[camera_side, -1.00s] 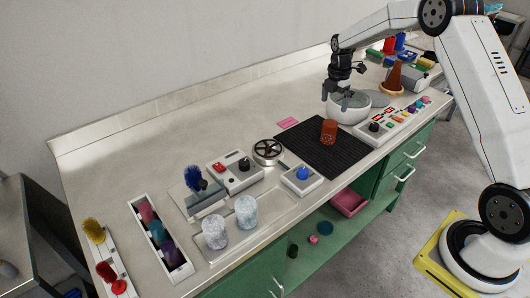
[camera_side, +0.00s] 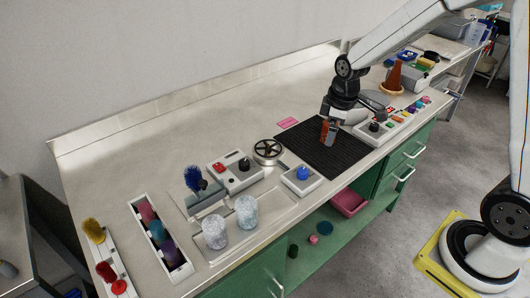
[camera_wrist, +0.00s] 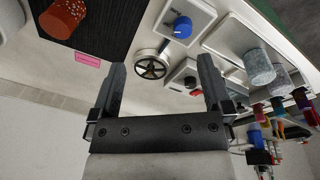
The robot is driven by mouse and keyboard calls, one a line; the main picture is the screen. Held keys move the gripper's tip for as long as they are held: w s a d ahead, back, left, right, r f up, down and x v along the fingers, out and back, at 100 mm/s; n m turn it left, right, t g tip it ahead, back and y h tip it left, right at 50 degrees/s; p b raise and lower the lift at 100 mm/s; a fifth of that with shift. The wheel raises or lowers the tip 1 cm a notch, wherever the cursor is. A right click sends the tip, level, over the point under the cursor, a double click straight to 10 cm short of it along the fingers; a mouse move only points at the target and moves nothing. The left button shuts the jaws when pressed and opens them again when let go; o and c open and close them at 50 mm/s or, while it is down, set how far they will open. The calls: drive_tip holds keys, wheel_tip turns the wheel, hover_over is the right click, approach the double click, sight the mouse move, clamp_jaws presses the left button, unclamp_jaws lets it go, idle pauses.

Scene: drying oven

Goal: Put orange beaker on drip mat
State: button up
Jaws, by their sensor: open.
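The orange beaker (camera_side: 325,132) stands upright on the black ribbed drip mat (camera_side: 345,158), near its back right part. It also shows at the upper left of the wrist view (camera_wrist: 66,15), on the mat (camera_wrist: 100,22). My gripper (camera_side: 331,137) overlaps the beaker in the side view and partly hides it. In the wrist view my gripper (camera_wrist: 160,62) is open with nothing between its fingers, and the beaker lies outside them, to the left.
A blue-knob box (camera_side: 302,179), a round metal wheel (camera_side: 267,151) and a red-button unit (camera_side: 235,170) stand left of the mat. Two speckled beakers (camera_side: 246,212) stand on a tray. A button panel (camera_side: 385,126) and orange cone (camera_side: 395,77) lie right. The back-left counter is clear.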

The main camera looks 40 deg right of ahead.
drive_tip(key=s+a+f+m+t, duration=0.1)
drive_tip(key=s+a+m, duration=0.5)
drive_tip(key=s, duration=0.5)
drive_tip(key=shift+s+m, duration=0.35)
drive_tip(key=shift+m, duration=0.05)
idle(0.4)
